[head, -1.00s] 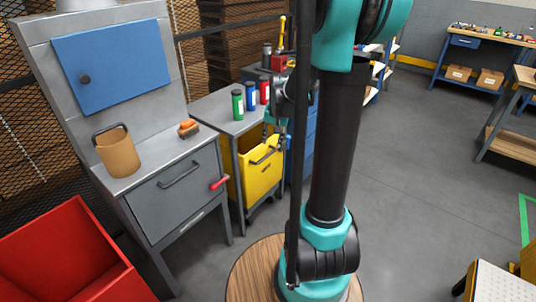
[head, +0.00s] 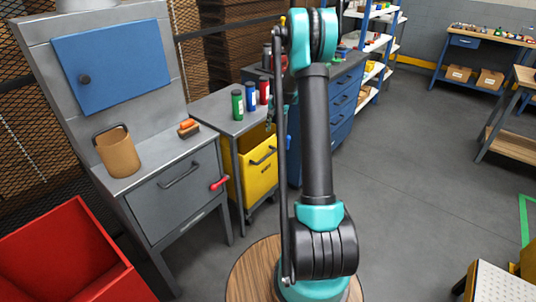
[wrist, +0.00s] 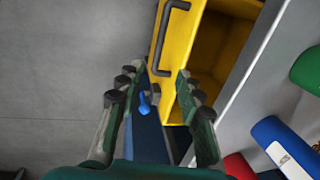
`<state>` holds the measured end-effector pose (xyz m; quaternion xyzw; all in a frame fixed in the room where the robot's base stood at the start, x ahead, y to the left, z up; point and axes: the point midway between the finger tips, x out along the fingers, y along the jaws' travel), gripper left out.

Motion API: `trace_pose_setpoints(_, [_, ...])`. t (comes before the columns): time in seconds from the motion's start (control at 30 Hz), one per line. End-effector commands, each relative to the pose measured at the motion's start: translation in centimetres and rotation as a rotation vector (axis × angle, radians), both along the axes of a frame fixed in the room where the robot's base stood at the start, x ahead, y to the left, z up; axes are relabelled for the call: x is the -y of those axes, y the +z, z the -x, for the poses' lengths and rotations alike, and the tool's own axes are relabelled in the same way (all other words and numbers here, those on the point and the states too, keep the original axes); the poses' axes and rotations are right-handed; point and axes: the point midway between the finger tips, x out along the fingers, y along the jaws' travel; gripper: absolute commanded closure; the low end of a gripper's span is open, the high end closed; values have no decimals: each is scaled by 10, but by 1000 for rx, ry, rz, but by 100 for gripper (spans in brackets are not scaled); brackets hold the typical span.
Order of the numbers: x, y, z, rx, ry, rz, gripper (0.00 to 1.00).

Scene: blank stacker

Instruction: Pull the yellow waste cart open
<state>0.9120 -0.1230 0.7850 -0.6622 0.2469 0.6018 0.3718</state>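The yellow waste cart (head: 260,178) stands under the grey bench, with a dark bar handle (head: 263,156) on its front. In the wrist view the cart's front panel (wrist: 157,42) and handle (wrist: 170,38) show at the top centre, and its hollow inside (wrist: 218,48) is partly visible beside the bench edge. My gripper (wrist: 155,82) is open, its fingers spread apart with nothing between them. The handle appears ahead of the fingertips, not between them. In the head view my gripper is mostly hidden behind my arm.
Green, blue and red bottles (head: 250,97) stand on the grey bench (head: 215,112). A blue drawer cabinet (head: 343,100) is right of the cart. A grey workstation with a drawer (head: 180,190) and a red bin (head: 70,262) are at left. The floor (head: 420,190) at right is clear.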

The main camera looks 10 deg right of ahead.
Motion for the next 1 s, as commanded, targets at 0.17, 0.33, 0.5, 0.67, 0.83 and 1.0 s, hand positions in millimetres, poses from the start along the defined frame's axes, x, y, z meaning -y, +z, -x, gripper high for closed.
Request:
trace_pose_setpoints(0.17, [-4,-30,-5,0,2,0,64])
trace_pose_setpoints(0.33, [-8,-63,-10,0,3,0,64])
trace_pose_setpoints(0.5, [-13,-97,-15,0,3,0,64])
trace_pose_setpoints(0.67, [-16,-125,-20,0,2,0,64])
trace_pose_setpoints(0.83, [-18,-148,-23,0,2,0,64])
trace_pose_setpoints(1.0, [-20,-159,-24,1,2,1,64])
